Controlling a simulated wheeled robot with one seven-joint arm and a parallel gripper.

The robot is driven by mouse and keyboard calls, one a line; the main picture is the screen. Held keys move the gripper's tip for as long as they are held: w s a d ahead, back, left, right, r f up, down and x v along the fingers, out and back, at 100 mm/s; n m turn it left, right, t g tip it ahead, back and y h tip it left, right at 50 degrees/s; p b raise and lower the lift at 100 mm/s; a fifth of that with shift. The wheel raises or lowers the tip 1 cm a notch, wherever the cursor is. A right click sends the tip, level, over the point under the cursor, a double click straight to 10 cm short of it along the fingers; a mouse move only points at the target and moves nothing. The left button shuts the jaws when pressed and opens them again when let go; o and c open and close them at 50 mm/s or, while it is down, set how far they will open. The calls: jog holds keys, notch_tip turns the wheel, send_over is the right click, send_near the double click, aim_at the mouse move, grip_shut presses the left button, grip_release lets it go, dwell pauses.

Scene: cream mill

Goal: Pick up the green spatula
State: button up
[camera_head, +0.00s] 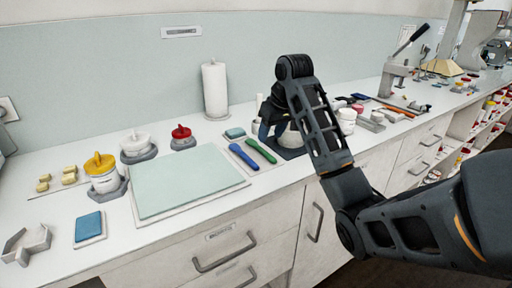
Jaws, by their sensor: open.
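The green spatula (261,151) lies on a light mat on the white counter, slanting from upper left to lower right. A blue spatula (243,157) lies close beside it on the left, roughly parallel, with a gap between them. My gripper (262,131) is open, with its fingers pointing down just behind and right of the green spatula's far end in the picture. It looks apart from the spatula, but its height above the counter is hard to tell. Part of the gripper is hidden by my arm.
A pale green board (187,180) lies left of the spatulas. A teal block (235,133) sits just behind them. A paper towel roll (215,90) stands near the wall. A dark-based item (290,145) is partly behind my arm. The counter's front edge runs below the spatulas.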

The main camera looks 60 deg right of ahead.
aim_at(265, 151)
jog(key=x, duration=0.7)
jog(key=shift+d+f+p, duration=0.1)
jog(key=shift+f+p, duration=0.2)
grip_shut()
